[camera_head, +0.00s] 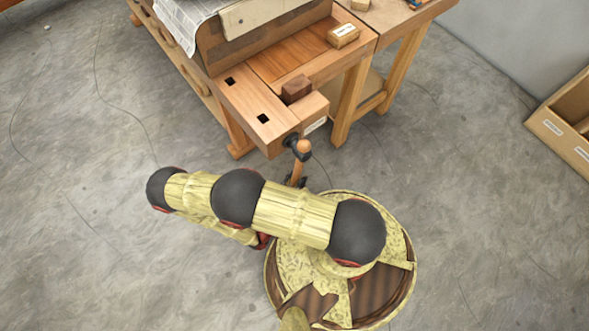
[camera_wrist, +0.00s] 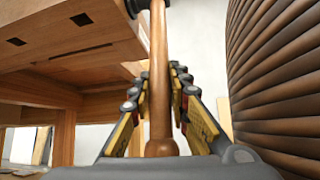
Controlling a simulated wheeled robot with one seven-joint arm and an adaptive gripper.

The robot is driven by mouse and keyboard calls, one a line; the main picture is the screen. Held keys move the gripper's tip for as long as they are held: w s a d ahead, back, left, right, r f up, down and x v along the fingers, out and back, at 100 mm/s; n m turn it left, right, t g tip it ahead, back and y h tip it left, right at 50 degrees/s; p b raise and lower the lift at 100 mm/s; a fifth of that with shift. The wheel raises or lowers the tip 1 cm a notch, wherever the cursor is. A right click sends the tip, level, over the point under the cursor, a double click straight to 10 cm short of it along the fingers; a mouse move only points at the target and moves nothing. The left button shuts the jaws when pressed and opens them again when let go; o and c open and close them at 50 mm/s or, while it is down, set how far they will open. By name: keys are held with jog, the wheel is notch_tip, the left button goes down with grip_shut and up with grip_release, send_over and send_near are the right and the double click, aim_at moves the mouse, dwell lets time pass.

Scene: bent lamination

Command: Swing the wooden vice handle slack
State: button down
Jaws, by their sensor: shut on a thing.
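The wooden vice handle (camera_head: 304,147) shows at the front end of the workbench, with its round knob on top and its rod slanting down from the dark vice screw (camera_head: 291,141). In the wrist view the handle (camera_wrist: 158,70) runs upright through the middle, and its flared lower end sits low between the fingers. My gripper (camera_wrist: 163,72) is shut on the handle, with one yellow-padded finger on each side. In the head view my arm hides most of the gripper and the handle's lower part. The vice jaw (camera_head: 313,110) is the wooden block at the bench end.
The workbench (camera_head: 249,104) holds a dark wood block (camera_head: 296,89), a small labelled block (camera_head: 343,35), and a curved panel under newspaper (camera_head: 188,18). A wooden crate (camera_head: 563,125) stands at the right. My ribbed column stands close right of the gripper in the wrist view.

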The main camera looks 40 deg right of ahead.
jog(key=c, duration=1.7)
grip_release()
jog(key=shift+o, duration=0.2)
jog(key=w+v, duration=0.1)
jog(key=v, duration=0.6)
jog(key=shift+s+a+f, duration=0.15)
jog(key=shift+s+a, duration=0.05)
jog(key=shift+s, duration=0.25)
